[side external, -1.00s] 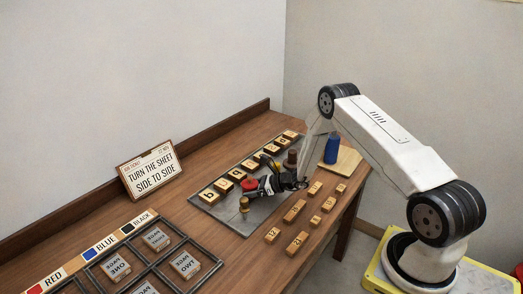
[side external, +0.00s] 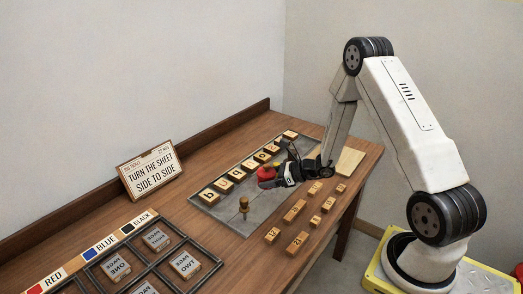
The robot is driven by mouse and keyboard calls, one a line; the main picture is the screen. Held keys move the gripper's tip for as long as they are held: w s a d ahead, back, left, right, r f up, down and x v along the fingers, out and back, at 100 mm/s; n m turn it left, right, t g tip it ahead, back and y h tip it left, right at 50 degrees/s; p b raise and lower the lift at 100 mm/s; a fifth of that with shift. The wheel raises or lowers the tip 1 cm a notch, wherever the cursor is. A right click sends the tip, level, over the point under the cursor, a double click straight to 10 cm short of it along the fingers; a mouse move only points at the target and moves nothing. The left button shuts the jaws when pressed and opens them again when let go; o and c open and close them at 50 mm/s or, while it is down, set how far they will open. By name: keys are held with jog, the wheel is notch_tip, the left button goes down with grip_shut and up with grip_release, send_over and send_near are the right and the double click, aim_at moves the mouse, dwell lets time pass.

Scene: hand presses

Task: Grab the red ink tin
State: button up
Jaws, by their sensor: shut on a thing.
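The red ink tin (side external: 266,172) is in the jaws of my gripper (side external: 273,178). It is above the grey tray (side external: 228,218), and its lower part is partly hidden by the dark fingers. My gripper is shut on the tin and reaches in from the right, with the arm bent high above it. The tin looks clear of the tray, but the exact height is hard to tell.
Loose number blocks (side external: 295,211) lie to the right. A sign (side external: 150,171), a colour strip (side external: 92,250) and a dark frame (side external: 207,255) are at left.

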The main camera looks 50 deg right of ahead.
jog(key=shift+s+a+r, duration=0.2)
jog(key=shift+s+r, duration=0.2)
jog(key=shift+s, duration=0.45)
jog(key=shift+s+a+r, duration=0.25)
jog(key=shift+s+r, duration=0.2)
jog(key=shift+s, duration=0.45)
jog(key=shift+s+a+r, duration=0.2)
jog(key=shift+s+r, duration=0.2)
jog(key=shift+s, duration=0.45)
jog(key=shift+d, duration=0.1)
